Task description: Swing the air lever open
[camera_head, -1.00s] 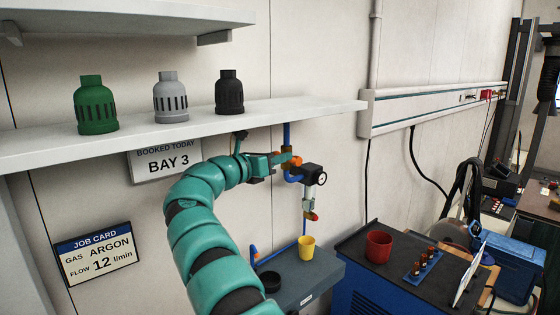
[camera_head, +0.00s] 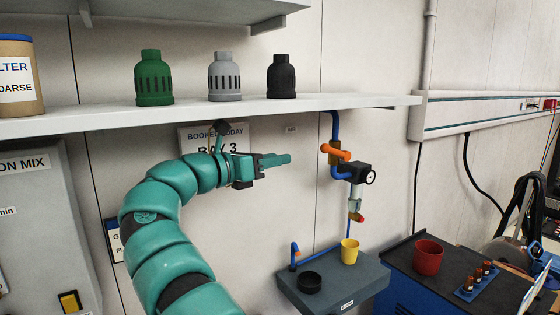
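The orange air lever (camera_head: 336,152) sits on a brass-coloured valve in the blue pipe (camera_head: 335,127) below the shelf. It lies across the pipe and slants slightly down to the right, with a rounded end at the left. A small AIR label (camera_head: 291,129) is on the wall to its left. My gripper (camera_head: 286,160) points right at about the lever's height. Its tips are left of the lever, with a visible gap between. The fingers are seen side-on and overlap, so their opening is hidden. Nothing shows between them.
The shelf (camera_head: 380,102) with green, grey and black nozzles runs just above my arm. A regulator with a gauge (camera_head: 370,177) hangs right of the pipe. Below is a grey ledge (camera_head: 345,294) with a yellow cup (camera_head: 349,251) and a black ring (camera_head: 309,281).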

